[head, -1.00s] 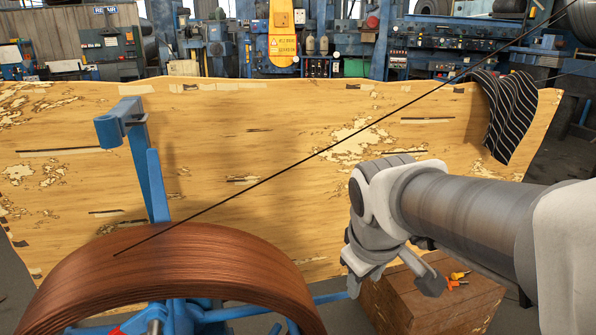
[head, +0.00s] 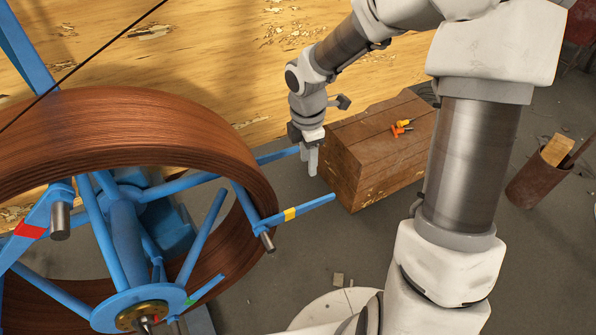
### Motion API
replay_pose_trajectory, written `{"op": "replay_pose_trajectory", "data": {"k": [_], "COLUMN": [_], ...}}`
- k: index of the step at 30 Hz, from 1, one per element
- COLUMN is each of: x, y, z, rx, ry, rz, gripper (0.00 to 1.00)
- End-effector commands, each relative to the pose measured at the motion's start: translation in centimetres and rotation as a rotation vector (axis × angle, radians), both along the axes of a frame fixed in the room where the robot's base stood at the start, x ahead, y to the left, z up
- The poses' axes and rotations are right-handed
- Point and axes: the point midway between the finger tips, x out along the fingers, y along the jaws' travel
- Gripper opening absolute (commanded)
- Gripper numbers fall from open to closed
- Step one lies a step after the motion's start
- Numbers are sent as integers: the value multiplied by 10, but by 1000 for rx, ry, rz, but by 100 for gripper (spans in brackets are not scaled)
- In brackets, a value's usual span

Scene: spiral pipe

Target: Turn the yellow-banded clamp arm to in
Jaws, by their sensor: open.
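The yellow-banded clamp arm (head: 312,205) is a blue bar on the near side of the reel. It sticks out to the right past the edge of the copper coil (head: 130,135), and its yellow band (head: 290,214) lies near its middle. A grey pin (head: 267,241) is at its inner end. My gripper (head: 311,172) points down, empty and open, above and beyond the outer end of the clamp arm in the picture. It appears apart from the arm; the depth between them is hard to tell.
A red-banded arm (head: 30,231) is at the left and a green-banded arm (head: 207,289) near the hub (head: 141,312). A wooden crate (head: 365,170) with orange-handled tools (head: 402,128) stands right of my gripper. A rusty bin (head: 540,180) is at the far right.

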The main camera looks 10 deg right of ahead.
Motion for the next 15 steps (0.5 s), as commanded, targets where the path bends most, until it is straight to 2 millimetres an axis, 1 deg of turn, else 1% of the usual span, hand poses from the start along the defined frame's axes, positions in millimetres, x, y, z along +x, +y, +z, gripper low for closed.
{"op": "replay_pose_trajectory", "data": {"k": [1, 3, 6, 11, 15], "x": [2, 5, 6, 6, 6], "y": [2, 4, 6, 6, 7], "z": [-15, -24, -31, -45, -72], "rx": [16, 29, 39, 41, 40], "ry": [13, 20, 25, 27, 29], "rz": [40, 88, 123, 133, 132], "gripper": [45, 45, 45, 45, 45]}}
